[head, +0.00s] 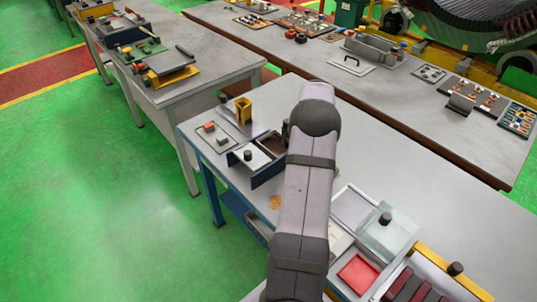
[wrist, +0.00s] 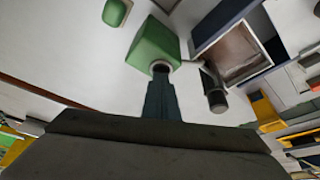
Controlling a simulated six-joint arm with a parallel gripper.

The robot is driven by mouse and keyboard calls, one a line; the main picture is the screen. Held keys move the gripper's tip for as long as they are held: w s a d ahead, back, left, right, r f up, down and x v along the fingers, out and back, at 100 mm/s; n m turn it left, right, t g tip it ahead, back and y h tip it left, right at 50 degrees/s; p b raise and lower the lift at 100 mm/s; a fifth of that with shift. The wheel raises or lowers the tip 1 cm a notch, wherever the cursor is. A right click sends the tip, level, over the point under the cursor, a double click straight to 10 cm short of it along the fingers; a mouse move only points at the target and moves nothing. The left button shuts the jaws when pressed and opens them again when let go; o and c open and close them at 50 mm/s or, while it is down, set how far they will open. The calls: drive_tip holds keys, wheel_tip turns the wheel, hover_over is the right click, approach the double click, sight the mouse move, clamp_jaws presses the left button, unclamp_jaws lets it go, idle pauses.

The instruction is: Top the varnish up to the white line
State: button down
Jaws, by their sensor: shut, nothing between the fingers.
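A dark-walled tank (head: 266,178) stands on the near bench, left of my arm in the head view. Brown varnish (wrist: 232,55) shows inside it in the wrist view. I cannot make out a white line. A green can (wrist: 152,45) with a round, pale-rimmed neck lies ahead of my fingertips in the wrist view. A small green piece (wrist: 116,12) is beyond it at the upper left. My gripper (wrist: 161,82) is shut and empty, its tips close to the can's neck; I cannot tell if they touch. My arm hides the can and gripper in the head view.
A black cylindrical knob (wrist: 216,100) is just right of my fingers. A pale lid with a black knob (head: 248,156) sits at the tank's left. A yellow holder (head: 243,110) and a small tray (head: 215,137) are nearby. The bench right of my arm has clear room.

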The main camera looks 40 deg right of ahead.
wheel_tip(320, 180, up, 7)
drive_tip(key=p, duration=0.4)
drive_tip(key=shift+p, duration=0.35)
idle(0.6)
